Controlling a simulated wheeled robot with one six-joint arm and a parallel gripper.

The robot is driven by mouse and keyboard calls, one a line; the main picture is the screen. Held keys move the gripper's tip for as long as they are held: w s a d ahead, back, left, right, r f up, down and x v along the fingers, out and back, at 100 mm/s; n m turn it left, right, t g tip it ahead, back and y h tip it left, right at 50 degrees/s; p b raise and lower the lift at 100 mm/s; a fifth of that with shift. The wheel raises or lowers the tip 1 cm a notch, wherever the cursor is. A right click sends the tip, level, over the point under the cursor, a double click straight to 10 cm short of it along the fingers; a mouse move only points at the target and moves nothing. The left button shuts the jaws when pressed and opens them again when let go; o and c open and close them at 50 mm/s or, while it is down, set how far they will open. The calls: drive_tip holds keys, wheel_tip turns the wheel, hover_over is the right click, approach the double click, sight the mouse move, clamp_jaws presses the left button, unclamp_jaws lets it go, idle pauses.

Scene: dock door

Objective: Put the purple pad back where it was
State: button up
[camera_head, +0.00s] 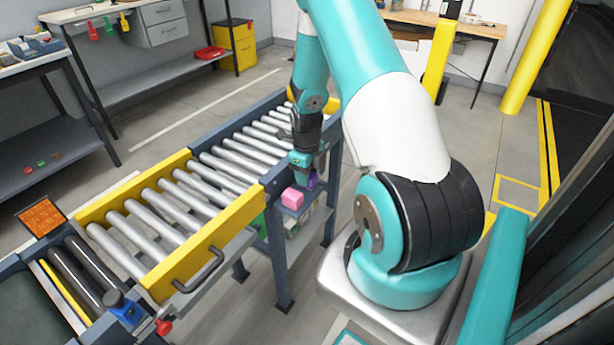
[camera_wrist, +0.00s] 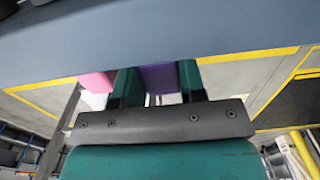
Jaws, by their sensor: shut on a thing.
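The purple pad (camera_wrist: 158,79) is between the two green fingers of my gripper (camera_wrist: 158,85) in the wrist view. The fingers are shut on it. In the head view a small part of the purple pad (camera_head: 312,180) shows beside my gripper (camera_head: 303,165), at the side of the roller conveyor. A pink block (camera_head: 292,198) sits just in front of it on a small side shelf; it also shows left of the fingers in the wrist view (camera_wrist: 97,81). Whether the pad touches the shelf is hidden.
The roller conveyor (camera_head: 180,200) with yellow side rails runs beside my gripper. Its blue-grey frame (camera_wrist: 200,40) fills the top of the wrist view. An orange mesh panel (camera_head: 41,216) stands at the left. Open floor lies beyond the conveyor.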

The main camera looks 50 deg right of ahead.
drive_tip(key=shift+f, duration=0.65)
drive_tip(key=o, duration=1)
drive_tip(key=shift+c, duration=0.2)
wheel_tip(320, 180, up, 12)
drive_tip(key=w+a+r+n+t+y, duration=0.1)
drive_tip(key=a+r+n, duration=0.3)
drive_tip(key=a+n, duration=0.2)
drive_tip(key=w+a+r+n, duration=0.2)
drive_tip(key=a+r+n, duration=0.25)
drive_tip(key=a, duration=0.25)
drive_tip(key=s+a+r+n+y, duration=0.1)
drive_tip(key=s+a+r+n, duration=0.1)
drive_tip(key=a+n, duration=0.35)
drive_tip(key=s+a+r+n, duration=0.1)
drive_tip(key=a+r+n, duration=0.2)
drive_tip(key=a+n, duration=0.25)
drive_tip(key=s+a+r+n+y, duration=0.1)
drive_tip(key=s+a+r+n, duration=0.2)
drive_tip(key=s+a+n, duration=0.4)
drive_tip(key=s+a+r+n+g+y, duration=0.1)
drive_tip(key=s+a+r+n, duration=0.2)
drive_tip(key=s+a+n, duration=0.4)
drive_tip(key=s+n, duration=0.1)
drive_tip(key=n, duration=0.6)
drive_tip(key=shift+s+a, duration=0.15)
drive_tip(key=shift+s, duration=0.25)
